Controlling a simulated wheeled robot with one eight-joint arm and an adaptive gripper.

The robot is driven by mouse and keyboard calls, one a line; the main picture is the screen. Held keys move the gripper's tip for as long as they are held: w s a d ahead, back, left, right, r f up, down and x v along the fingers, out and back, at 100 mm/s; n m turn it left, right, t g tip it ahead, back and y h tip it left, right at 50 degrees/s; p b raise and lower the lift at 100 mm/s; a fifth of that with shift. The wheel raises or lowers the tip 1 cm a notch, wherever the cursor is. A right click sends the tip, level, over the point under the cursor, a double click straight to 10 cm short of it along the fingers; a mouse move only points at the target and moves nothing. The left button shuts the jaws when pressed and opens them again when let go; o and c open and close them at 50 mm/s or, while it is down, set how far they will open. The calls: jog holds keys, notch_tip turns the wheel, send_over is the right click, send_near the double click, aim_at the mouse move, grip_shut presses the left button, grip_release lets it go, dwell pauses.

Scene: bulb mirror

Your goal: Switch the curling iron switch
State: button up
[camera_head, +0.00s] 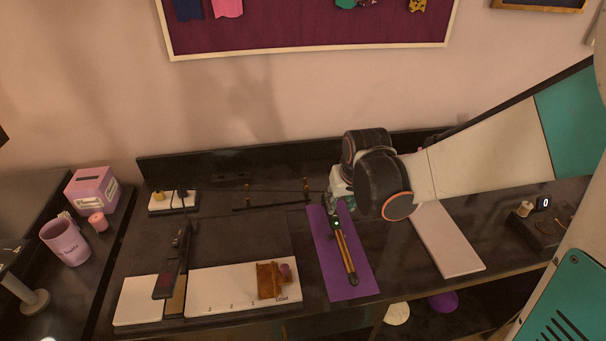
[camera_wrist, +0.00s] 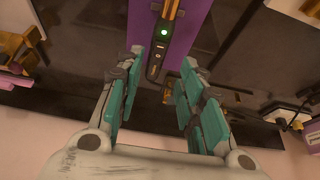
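The curling iron (camera_head: 347,256), a slim black and gold tool, lies lengthwise on a purple mat (camera_head: 328,270) on the dark table. A small green light glows near its far end. In the wrist view, the black handle of the curling iron (camera_wrist: 157,52) with the lit green light and small marks lies between the fingertips. My gripper (camera_head: 340,193) is over the far end of the mat. In the wrist view my gripper (camera_wrist: 163,58) is open, its teal fingers apart on either side of the handle. Contact cannot be told.
A white board (camera_head: 448,240) lies right of the mat. A white panel (camera_head: 225,292) bearing a brown block (camera_head: 268,280) is on the left, beside a black tool (camera_head: 168,280). A power strip (camera_head: 172,202) and a pink mug (camera_head: 66,243) are farther left.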

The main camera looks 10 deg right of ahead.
aim_at(335, 217)
jog(key=b+x, duration=0.2)
jog(key=x, duration=0.6)
jog(key=shift+r, duration=0.1)
grip_shut()
